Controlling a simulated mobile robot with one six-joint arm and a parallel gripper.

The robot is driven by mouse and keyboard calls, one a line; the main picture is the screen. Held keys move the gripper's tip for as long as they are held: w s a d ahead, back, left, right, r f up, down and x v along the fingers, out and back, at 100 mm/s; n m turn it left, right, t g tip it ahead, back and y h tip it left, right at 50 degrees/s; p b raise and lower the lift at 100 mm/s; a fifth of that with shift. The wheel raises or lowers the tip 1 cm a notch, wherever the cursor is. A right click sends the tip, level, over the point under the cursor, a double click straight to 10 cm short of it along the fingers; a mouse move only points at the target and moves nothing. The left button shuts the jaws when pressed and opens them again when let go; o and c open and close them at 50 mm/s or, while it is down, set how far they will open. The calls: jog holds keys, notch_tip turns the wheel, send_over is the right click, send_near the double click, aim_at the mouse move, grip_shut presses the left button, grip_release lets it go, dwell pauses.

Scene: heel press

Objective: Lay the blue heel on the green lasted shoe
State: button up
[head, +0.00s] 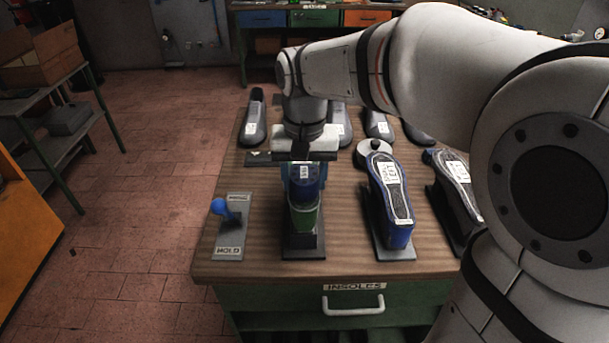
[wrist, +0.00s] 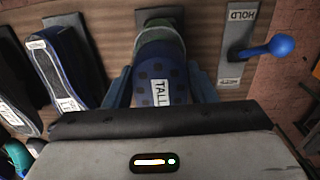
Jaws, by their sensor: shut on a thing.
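My gripper (wrist: 161,86) is shut on the blue heel (wrist: 174,75), with one finger on each side of it. The heel has dark dots and a white label reading "TALL" in the wrist view. In the head view the blue heel (head: 306,190) is under my gripper, right at the green lasted shoe (head: 305,219). The shoe stands on a dark plate at the front of the bench, and its green end also shows past the heel in the wrist view (wrist: 158,34). Whether heel and shoe touch is hidden.
A HOLD plate with a blue-knobbed lever (head: 226,209) stands left of the green shoe. A blue shoe (head: 392,200) stands to the right, with another dark shoe (head: 455,180) beyond it. Several dark shoes line the back of the bench (head: 345,248).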

jog(key=shift+f+b, duration=0.4)
jog(key=shift+f, duration=0.2)
dwell(0.3)
jog(key=o, duration=1.1)
jog(key=shift+r, duration=0.1)
notch_tip(320, 180, up, 8)
jog(key=shift+f, duration=0.15)
jog(key=shift+d+f, duration=0.1)
